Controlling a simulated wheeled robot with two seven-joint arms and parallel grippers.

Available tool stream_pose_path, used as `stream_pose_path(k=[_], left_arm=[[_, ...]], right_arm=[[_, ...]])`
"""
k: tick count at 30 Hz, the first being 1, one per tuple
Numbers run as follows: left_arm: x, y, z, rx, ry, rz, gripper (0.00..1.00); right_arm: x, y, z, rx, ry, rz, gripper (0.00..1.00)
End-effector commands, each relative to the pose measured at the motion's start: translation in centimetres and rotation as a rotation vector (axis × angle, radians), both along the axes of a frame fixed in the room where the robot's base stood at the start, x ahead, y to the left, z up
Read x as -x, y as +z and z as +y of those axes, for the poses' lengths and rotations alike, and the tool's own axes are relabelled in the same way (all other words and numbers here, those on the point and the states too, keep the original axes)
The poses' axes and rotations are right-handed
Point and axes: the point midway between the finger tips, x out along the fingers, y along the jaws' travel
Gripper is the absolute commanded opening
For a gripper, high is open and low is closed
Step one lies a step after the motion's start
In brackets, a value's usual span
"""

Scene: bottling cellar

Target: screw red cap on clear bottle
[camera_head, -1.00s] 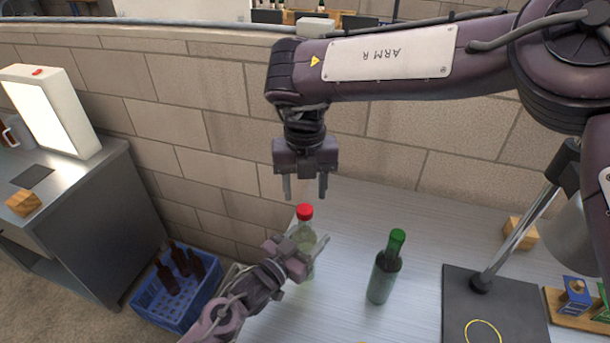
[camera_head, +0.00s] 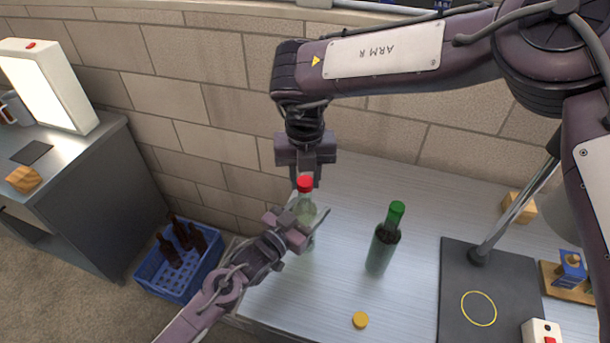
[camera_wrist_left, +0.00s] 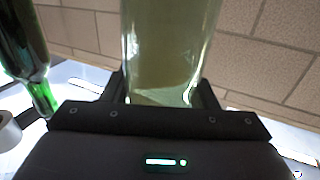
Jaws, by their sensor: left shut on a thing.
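The clear bottle (camera_head: 306,207) stands upright on the bench, with pale liquid inside. My left gripper (camera_head: 309,226) is shut around its body. In the left wrist view the clear bottle (camera_wrist_left: 168,45) fills the space between the fingers. The red cap (camera_head: 305,184) is at the top of the bottle's neck; whether it is threaded on cannot be told. My right gripper (camera_head: 305,173) points down right at the cap, its fingers close to it and partly hidden by it. Whether they touch or grip the cap is unclear.
A dark green bottle with a green top (camera_head: 383,245) stands right of the clear bottle. A yellow cap (camera_head: 360,320) lies near the front. A lamp stand's dark base (camera_head: 480,285) is at right. A blue crate (camera_head: 165,282) with brown bottles is on the floor left.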

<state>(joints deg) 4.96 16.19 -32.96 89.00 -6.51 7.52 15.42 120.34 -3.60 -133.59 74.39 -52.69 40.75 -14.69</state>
Motion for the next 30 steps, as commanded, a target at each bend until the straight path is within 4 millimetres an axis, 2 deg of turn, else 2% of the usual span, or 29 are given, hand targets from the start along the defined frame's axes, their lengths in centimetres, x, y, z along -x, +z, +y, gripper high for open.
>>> stream_pose_path(k=[3, 12, 13, 18, 26, 30], left_arm=[[-0.07, 0.1, 0.05, 0.001, 0.001, -0.002, 0.0], [-0.07, 0.1, 0.05, 0.001, 0.002, -0.002, 0.0], [-0.07, 0.1, 0.05, 0.001, 0.001, -0.002, 0.0], [-0.07, 0.1, 0.05, 0.001, 0.001, -0.002, 0.0], [-0.06, 0.11, 0.04, 0.001, 0.001, -0.002, 0.0], [-0.06, 0.11, 0.04, 0.001, 0.001, -0.002, 0.0]], right_arm=[[-0.02, 0.02, -0.02, 0.0, 0.0, 0.0, 0.03], [-0.02, 0.02, -0.02, 0.0, -0.01, -0.001, 0.02], [-0.02, 0.03, -0.02, 0.0, -0.01, -0.001, 0.31], [-0.02, 0.03, -0.02, 0.0, -0.01, -0.001, 0.53], [-0.02, 0.05, -0.01, 0.0, -0.01, -0.001, 0.55], [-0.11, 0.91, -0.02, 0.0, -0.01, -0.003, 0.55]])
